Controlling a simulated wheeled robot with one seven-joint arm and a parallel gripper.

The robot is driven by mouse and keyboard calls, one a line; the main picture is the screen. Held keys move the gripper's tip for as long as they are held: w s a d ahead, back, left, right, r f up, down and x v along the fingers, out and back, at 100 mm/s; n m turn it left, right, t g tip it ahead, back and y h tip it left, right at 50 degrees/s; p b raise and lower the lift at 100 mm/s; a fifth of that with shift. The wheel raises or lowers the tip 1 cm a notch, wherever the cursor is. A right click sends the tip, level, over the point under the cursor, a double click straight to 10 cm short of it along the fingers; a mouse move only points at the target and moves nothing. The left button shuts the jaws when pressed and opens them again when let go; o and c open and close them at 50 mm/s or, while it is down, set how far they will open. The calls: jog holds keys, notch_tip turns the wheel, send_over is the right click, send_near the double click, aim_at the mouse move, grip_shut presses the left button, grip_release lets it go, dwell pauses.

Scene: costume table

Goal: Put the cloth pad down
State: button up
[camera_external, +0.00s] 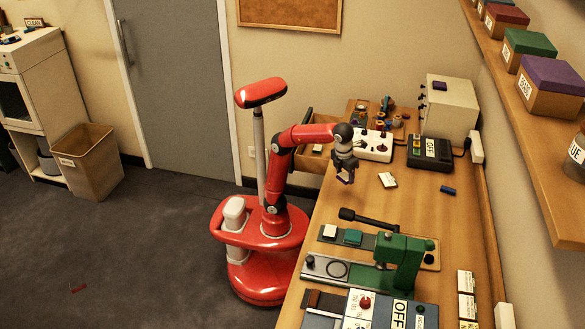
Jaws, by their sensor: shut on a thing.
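My gripper (346,179) points down over the left edge of the table (407,205), near the back half. It is shut on a small dark, purplish thing at its fingertips, which I take to be the cloth pad. The fingers hide most of it, and its shape is too small to make out. It appears held above the table top; the exact gap cannot be told from this view.
A white card-like piece (388,180) lies right of my gripper, and a blue block (448,190) farther right.

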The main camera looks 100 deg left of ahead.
aim_at(340, 203)
jog(key=d+f+m, duration=0.1)
jog(key=d+m, duration=0.1)
jog(key=d+f+m+b, duration=0.1)
jog(key=d+m, duration=0.1)
jog(key=d+f+m, duration=0.1)
jog(key=d, duration=0.1)
jog(key=shift+s+m+h+b, duration=0.3)
jog(key=shift+s+m+b, duration=0.05)
jog(key=shift+s+m, duration=0.05)
jog(key=shift+f+b, duration=0.7)
jog(key=shift+f, duration=1.35)
jog(key=shift+f, duration=0.15)
jog(key=o, duration=1)
jog(key=shift+o, duration=0.2)
